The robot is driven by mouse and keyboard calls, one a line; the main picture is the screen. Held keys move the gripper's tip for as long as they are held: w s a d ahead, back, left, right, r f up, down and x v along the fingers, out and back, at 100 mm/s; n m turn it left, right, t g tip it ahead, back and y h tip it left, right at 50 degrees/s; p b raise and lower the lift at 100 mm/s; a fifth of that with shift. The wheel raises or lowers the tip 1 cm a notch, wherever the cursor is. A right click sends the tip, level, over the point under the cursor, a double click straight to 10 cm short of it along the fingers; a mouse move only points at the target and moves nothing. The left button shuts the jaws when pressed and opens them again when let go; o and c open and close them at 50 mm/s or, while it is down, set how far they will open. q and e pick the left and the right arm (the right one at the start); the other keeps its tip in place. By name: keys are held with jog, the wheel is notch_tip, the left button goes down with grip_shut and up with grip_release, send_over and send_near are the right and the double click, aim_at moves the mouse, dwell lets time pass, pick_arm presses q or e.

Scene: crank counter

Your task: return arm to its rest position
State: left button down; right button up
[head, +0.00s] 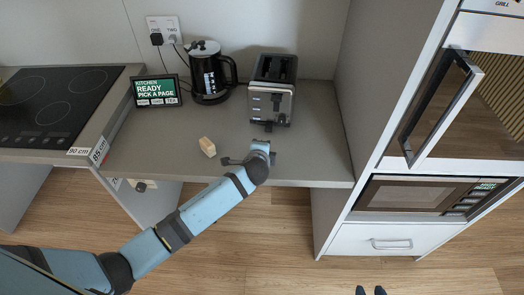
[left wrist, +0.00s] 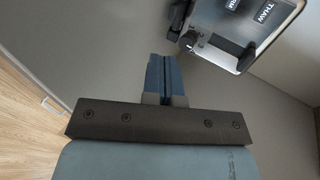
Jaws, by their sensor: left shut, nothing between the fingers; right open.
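My left arm comes in from the lower left in the head view, and its wrist is over the counter's front edge. My left gripper (head: 262,150) is just in front of the toaster (head: 272,90), its fingers mostly hidden there by the wrist. In the left wrist view the blue fingers (left wrist: 165,80) are together and empty, apart from the toaster's dark knob and lever side (left wrist: 190,40). My right gripper (head: 370,290) shows only as two dark, separated fingertips at the bottom edge, open and empty over the floor.
A small wooden block (head: 207,147) lies left of my left gripper. A black kettle (head: 209,75) and a small sign screen (head: 157,92) stand behind. The hob (head: 50,100) is left. The counter's right part is clear.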

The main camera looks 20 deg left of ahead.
pick_arm(q)
jog(key=shift+s+d+r, duration=0.15)
jog(key=shift+s+r, duration=0.2)
jog(key=shift+s, duration=0.15)
jog(key=s+f+n+h+p, duration=0.1)
jog(key=s+n, duration=0.5)
jog(key=s, duration=0.9)
jog(key=s+f+n+h+p, duration=0.2)
jog(key=s+n, duration=0.5)
jog(key=s, duration=0.8)
jog(key=shift+a+g+h+p, duration=0.4)
jog(key=shift+h+p, duration=0.25)
jog(key=shift+h, duration=0.45)
